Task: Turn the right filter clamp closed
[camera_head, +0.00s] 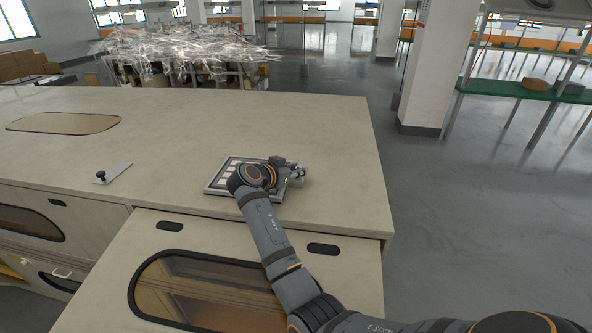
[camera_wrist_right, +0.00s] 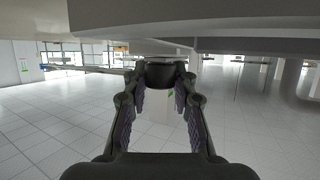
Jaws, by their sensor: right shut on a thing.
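A flat framed panel with pale square cells (camera_head: 216,184), which looks like the filter, lies on the bench top, partly covered by my right arm. My right gripper (camera_head: 293,170) is low at the panel's right side. In the right wrist view, my right gripper (camera_wrist_right: 160,84) is shut on a dark round knob (camera_wrist_right: 164,72), apparently the right filter clamp, with a finger on each side. The knob adjoins a pale surface at the top of that view. In the head view the clamp is hidden by the gripper, and its turn angle cannot be told. My left gripper is not in view.
The pale bench top (camera_head: 310,120) is mostly clear around the panel. A small plate with a black knob (camera_head: 113,174) lies to the left. An oval opening (camera_head: 64,123) is at the far left. The bench's right edge drops to open floor (camera_head: 460,200).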

